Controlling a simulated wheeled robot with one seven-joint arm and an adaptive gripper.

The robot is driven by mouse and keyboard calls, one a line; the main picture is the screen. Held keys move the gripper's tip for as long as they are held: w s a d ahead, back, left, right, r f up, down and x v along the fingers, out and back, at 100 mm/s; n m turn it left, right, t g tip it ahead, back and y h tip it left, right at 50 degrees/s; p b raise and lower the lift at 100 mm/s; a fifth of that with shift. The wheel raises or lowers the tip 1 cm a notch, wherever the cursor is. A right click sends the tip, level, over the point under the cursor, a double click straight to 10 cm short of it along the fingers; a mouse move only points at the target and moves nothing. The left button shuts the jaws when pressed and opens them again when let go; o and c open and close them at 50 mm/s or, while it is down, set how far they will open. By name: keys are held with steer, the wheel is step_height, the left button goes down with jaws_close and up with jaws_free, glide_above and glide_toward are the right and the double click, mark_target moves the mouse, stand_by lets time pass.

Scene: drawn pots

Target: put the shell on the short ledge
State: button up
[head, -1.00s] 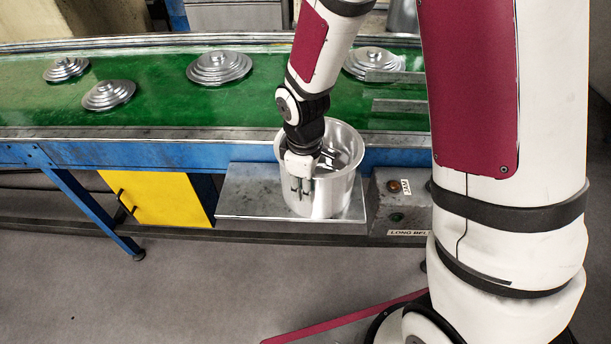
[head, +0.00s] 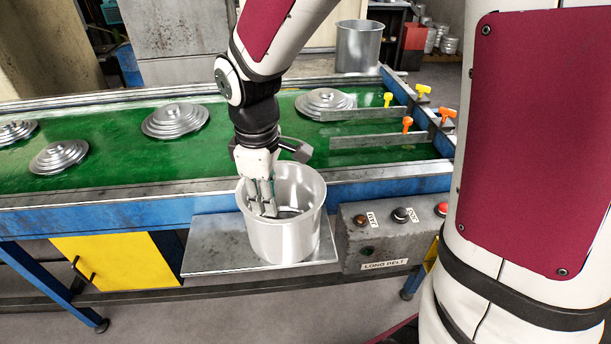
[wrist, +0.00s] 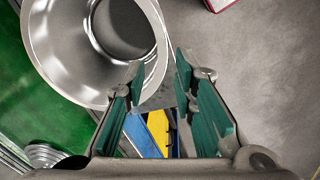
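The shell, a shiny open metal pot (head: 287,238), stands upright on the short ledge (head: 215,250), a grey metal plate on the near side of the belt frame. My gripper (head: 263,208) is at the left part of the pot's rim, its fingertips about at rim height. In the wrist view my gripper (wrist: 160,72) shows its two green-padded fingers apart, with the edge of the pot (wrist: 75,75) reaching in between them. Whether a finger touches the wall cannot be told.
A control box (head: 385,240) with knobs sits just right of the ledge. Several stepped metal lids lie on the green belt (head: 100,175). Metal guide rails (head: 375,140) stand at the belt's right. Another metal pot (head: 359,48) stands behind the belt.

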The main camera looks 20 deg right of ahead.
steer(key=s+d+r+m+t, duration=0.2)
steer(key=s+d+r+m, duration=0.1)
steer(key=s+r+m, duration=0.2)
steer(key=s+d+r+m+t, duration=0.2)
steer(key=s+r+m, duration=0.3)
steer(key=s+r, duration=0.5)
steer(key=shift+d+m+t, duration=0.3)
steer(key=shift+d+t, duration=0.1)
steer(key=shift+d, duration=0.35)
steer(key=shift+r, duration=0.1)
